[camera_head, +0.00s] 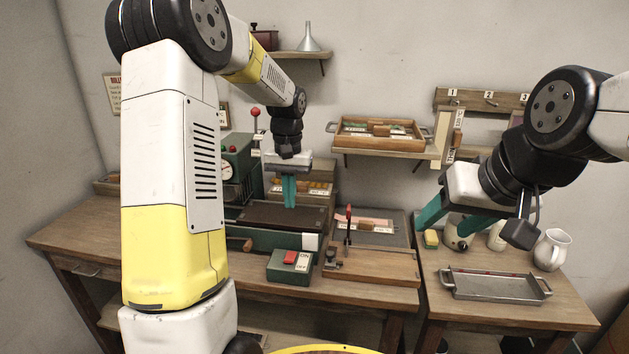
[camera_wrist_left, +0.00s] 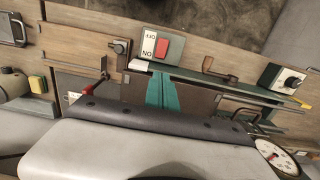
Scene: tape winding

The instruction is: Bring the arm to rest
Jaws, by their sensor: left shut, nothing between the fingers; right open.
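My left gripper (camera_head: 289,191) hangs fingers down over the green machine (camera_head: 270,240) on the left bench, with its teal fingers together and nothing between them. In the left wrist view the closed fingers (camera_wrist_left: 163,92) show in front of the machine's dark flat plate (camera_wrist_left: 197,100); whether they touch it I cannot tell. My right gripper (camera_head: 452,220) is at the right, above the back of the right bench, its teal fingers apart and empty. Part of it is hidden behind its own wrist.
A green switch box (camera_head: 290,267) with a red button and a wooden board (camera_head: 370,264) sit at the left bench's front. A metal tray (camera_head: 495,284), white pitcher (camera_head: 551,250) and yellow sponge (camera_head: 431,239) are on the right bench. A shelf holds a wooden tray (camera_head: 345,143).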

